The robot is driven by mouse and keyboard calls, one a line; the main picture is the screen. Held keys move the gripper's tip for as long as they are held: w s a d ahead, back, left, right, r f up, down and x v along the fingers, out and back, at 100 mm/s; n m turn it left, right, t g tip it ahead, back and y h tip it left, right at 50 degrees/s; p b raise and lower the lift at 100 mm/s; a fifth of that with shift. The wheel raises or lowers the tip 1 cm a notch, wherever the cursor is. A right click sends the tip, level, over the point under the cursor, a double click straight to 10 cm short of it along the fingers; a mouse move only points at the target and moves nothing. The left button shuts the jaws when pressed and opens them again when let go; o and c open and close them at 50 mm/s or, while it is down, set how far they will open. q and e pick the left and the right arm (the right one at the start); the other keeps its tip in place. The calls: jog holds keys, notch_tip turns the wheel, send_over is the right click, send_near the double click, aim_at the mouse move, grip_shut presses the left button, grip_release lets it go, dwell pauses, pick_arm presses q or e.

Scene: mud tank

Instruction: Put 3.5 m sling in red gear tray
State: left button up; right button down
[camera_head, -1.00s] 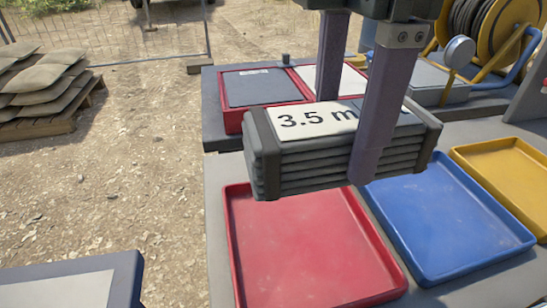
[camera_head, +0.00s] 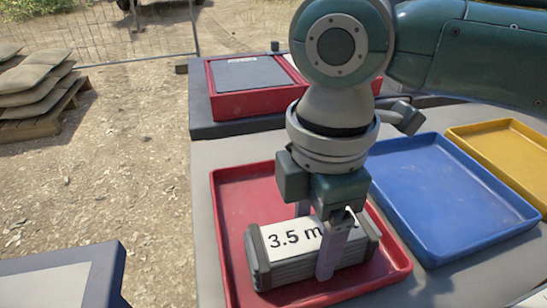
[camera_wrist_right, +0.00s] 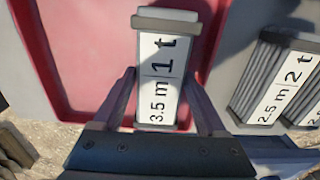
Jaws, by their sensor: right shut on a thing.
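The 3.5 m sling (camera_head: 297,255) is a folded grey bundle with a white label on top. It lies level inside the red gear tray (camera_head: 228,200), toward its front part. I cannot tell whether its underside touches the tray floor. My right gripper (camera_head: 318,245) reaches down from above and is shut on the sling, one finger on each long side. In the right wrist view the sling (camera_wrist_right: 165,75) reads "3.5 m 1 t" and sits between the fingers, over the red tray (camera_wrist_right: 85,60). My left gripper is not in view.
A blue tray (camera_head: 450,200) and a yellow tray (camera_head: 500,150) lie to the right. A red box with a grey panel (camera_head: 250,80) stands behind. The right wrist view shows other slings labelled "2.5 m 2 t" (camera_wrist_right: 275,85) beside the red tray.

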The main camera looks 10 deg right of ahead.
aim_at(313, 231)
jog(key=shift+f, duration=0.2)
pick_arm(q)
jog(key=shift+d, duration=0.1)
pick_arm(e)
grip_release()
pick_arm(q)
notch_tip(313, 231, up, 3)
jog(key=p, duration=0.3)
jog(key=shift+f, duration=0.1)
pick_arm(e)
notch_tip(313, 231, up, 12)
jog(key=shift+r, duration=0.1)
